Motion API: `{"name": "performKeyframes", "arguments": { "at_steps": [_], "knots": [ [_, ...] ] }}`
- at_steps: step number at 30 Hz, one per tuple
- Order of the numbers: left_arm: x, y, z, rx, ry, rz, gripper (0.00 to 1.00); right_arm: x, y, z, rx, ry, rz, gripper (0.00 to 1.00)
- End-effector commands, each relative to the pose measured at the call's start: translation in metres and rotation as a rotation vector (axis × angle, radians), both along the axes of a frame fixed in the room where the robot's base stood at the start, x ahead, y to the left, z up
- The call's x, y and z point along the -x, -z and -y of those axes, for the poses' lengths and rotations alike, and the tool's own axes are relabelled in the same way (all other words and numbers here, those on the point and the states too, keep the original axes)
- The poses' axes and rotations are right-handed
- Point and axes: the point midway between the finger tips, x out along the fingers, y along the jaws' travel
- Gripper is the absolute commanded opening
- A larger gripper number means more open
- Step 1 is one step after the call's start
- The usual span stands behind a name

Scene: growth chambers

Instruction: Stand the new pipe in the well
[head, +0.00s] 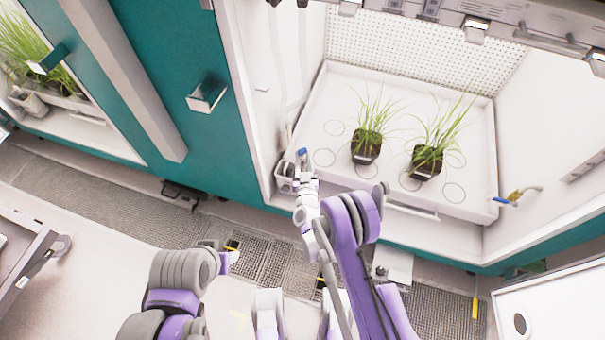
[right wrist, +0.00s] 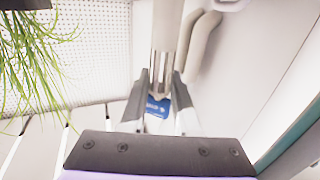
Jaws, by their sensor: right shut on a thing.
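My right gripper (head: 304,182) is at the front left corner of the open growth chamber. In the right wrist view its fingers (right wrist: 160,112) are closed on a pale, metallic upright pipe (right wrist: 165,45). A blue piece with white marks (right wrist: 157,107) shows between the fingers; a blue spot (head: 302,153) also shows by the gripper in the head view. A small white container (head: 284,178) stands just left of the gripper, partly hidden by it. I cannot tell whether it is the well, or whether the pipe touches it.
Two potted grass plants (head: 366,150) (head: 427,161) stand on the white chamber tray (head: 310,110), which has several marked circles. A fitting with a blue end and yellow part (head: 515,197) is at the front right. A teal chamber wall (head: 190,70) is on the left.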

Motion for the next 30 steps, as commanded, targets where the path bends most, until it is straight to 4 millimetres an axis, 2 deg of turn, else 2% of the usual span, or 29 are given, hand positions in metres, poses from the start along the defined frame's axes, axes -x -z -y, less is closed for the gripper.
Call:
{"name": "performKeyframes", "arguments": {
  "at_steps": [1, 3, 6, 11, 18, 30],
  "knots": [
    [-0.001, 0.005, 0.000, 0.000, 0.000, -0.001, 0.50, -0.001, 0.015, 0.000, 0.000, 0.001, 0.000, 0.00],
    [-0.001, 0.007, 0.000, 0.000, 0.000, -0.001, 0.50, 0.000, 0.028, 0.000, 0.000, 0.001, 0.000, 0.00],
    [-0.002, 0.010, 0.000, 0.000, 0.000, -0.001, 0.50, 0.000, 0.040, 0.000, 0.000, 0.001, 0.000, 0.00],
    [-0.002, 0.011, 0.000, 0.000, 0.000, -0.001, 0.50, 0.000, 0.049, 0.000, 0.000, 0.001, 0.000, 0.00],
    [-0.003, 0.018, 0.000, 0.000, 0.000, 0.000, 0.50, 0.000, 0.081, 0.000, 0.001, 0.001, 0.001, 0.00],
    [-0.003, 0.018, 0.000, 0.000, 0.000, 0.000, 0.50, 0.000, 0.088, 0.000, 0.001, 0.001, 0.000, 0.00]
  ]
}}
